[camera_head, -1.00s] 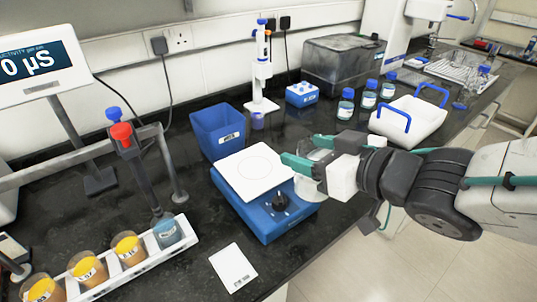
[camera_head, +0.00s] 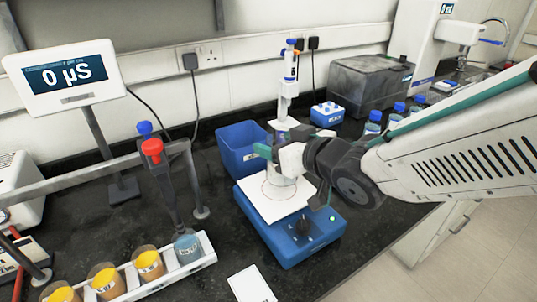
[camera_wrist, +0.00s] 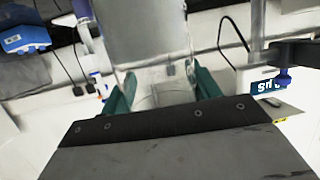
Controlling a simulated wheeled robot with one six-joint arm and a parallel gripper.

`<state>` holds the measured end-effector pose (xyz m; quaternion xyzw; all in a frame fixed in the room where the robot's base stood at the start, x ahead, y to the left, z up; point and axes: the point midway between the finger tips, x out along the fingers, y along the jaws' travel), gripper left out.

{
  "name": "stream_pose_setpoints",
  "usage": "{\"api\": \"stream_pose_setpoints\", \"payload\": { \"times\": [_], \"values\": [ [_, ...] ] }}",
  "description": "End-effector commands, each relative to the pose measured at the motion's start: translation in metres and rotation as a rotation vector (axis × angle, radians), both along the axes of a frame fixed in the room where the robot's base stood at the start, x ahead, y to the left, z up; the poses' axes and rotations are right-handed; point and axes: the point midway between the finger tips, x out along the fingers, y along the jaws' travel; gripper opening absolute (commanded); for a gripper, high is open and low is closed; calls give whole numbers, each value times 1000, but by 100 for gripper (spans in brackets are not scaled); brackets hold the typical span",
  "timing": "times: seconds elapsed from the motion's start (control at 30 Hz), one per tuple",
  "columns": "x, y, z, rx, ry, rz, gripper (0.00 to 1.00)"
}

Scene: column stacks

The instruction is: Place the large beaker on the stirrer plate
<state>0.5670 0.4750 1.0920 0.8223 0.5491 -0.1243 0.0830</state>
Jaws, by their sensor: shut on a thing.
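The stirrer plate has a blue body (camera_head: 300,246) and a white square top (camera_head: 268,207) with a thin circle marked on it. My gripper (camera_head: 287,158) is over the plate, shut on the large clear beaker (camera_head: 281,183). In the wrist view the beaker (camera_wrist: 148,38) fills the upper middle, between the green fingers of my gripper (camera_wrist: 163,92). The beaker looks upright above the marked circle. I cannot tell whether its base touches the white top. My gripper and wrist hide part of the beaker.
A blue open bin (camera_head: 240,148) stands just behind the plate, with a pipette stand (camera_head: 287,90) beyond it. A rack of orange-filled jars (camera_head: 150,265) is at the front left. A white card (camera_head: 251,285) lies in front of the plate.

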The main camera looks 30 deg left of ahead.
Motion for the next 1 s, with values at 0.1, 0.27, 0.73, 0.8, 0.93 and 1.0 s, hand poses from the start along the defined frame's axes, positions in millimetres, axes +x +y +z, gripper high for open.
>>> {"api": "stream_pose_setpoints", "payload": {
  "times": [0.1, 0.27, 0.73, 0.8, 0.93, 1.0],
  "values": [
    [3, 6, 0, 2, -1, -4, 32],
    [5, 7, -17, -1, 2, -8, 32],
    [4, 7, -36, 1, 0, -6, 32],
    [4, 7, -39, 1, 0, -6, 32],
    [4, 7, -39, 0, 0, -6, 84],
    [4, 7, -39, 0, 0, -6, 84]
  ]
}}
